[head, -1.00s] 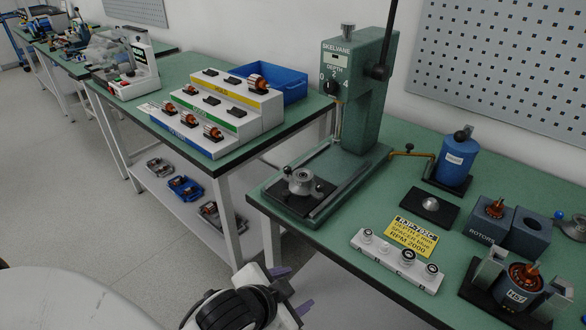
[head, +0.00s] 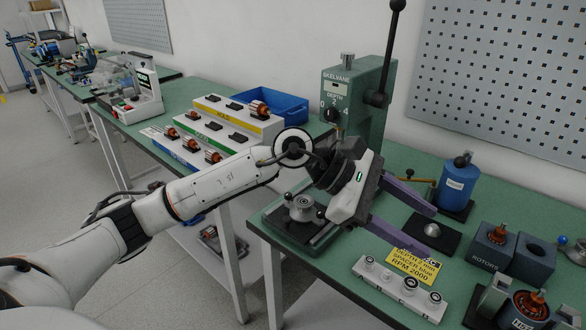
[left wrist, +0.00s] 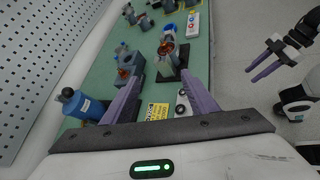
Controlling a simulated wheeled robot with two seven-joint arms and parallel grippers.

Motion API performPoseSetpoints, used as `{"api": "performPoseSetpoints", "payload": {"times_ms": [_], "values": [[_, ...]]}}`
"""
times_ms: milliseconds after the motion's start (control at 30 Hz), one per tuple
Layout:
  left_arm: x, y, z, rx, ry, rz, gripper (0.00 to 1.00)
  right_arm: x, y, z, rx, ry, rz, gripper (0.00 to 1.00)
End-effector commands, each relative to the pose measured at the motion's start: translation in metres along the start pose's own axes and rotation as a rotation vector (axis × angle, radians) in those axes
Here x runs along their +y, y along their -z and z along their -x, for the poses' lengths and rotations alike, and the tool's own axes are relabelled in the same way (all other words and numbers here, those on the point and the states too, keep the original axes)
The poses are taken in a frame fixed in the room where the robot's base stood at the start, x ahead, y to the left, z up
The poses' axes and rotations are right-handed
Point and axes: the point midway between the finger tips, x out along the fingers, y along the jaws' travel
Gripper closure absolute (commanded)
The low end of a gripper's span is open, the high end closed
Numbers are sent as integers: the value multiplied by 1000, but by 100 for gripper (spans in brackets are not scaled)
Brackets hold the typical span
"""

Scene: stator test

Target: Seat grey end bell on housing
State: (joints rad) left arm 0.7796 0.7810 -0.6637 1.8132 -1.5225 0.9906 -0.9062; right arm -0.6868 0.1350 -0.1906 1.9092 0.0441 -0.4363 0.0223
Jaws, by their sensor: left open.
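A grey round part with a raised hub, which looks like the grey end bell (head: 302,207), sits on the green press's base plate. The blue housing (head: 527,305), with copper windings, stands in a dark cradle at the lower right; it also shows in the left wrist view (left wrist: 167,49). My left gripper (head: 432,234) is open and empty above the bench, right of the press and left of the housing. Its purple fingers point right, over a black plate with a silver dome. My right gripper (left wrist: 262,60) shows only in the left wrist view, fingers apart and empty.
The green press (head: 357,110) stands behind my left wrist. A yellow card (head: 412,266), a white spacer strip (head: 401,287), a blue bottle (head: 458,182) and rotor blocks (head: 492,245) surround the gripper. A stepped rack (head: 232,122) is on the left bench.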

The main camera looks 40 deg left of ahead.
Motion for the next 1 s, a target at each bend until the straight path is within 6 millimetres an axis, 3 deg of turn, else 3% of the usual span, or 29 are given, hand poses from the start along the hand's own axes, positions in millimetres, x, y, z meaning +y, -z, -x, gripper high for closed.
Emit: {"api": "performPoseSetpoints", "payload": {"times_ms": [33, 100, 200, 300, 433, 567, 867, 1000], "values": [[18, 32, 24, 173, 6, -98, 47, 0, 0, 0, 0, 0, 0, 63], [34, 72, 58, 385, 34, -187, 47, 0, 0, 0, 0, 0, 0, 63], [53, 112, 110, 621, 67, -248, 47, 0, 0, 0, 0, 0, 0, 63], [64, 135, 156, 790, 95, -266, 47, 0, 0, 0, 0, 0, 0, 63], [70, 150, 194, 914, 120, -263, 47, 0, 0, 0, 0, 0, 0, 63], [70, 159, 203, 956, 130, -258, 47, 0, -3, -3, 0, 0, 0, 63], [68, 197, 177, 956, 132, -257, 47, 2, -26, -26, -8, 1, 5, 63], [70, 204, 171, 954, 130, -258, 47, -1, -23, -28, -1, 6, 11, 63]]}}
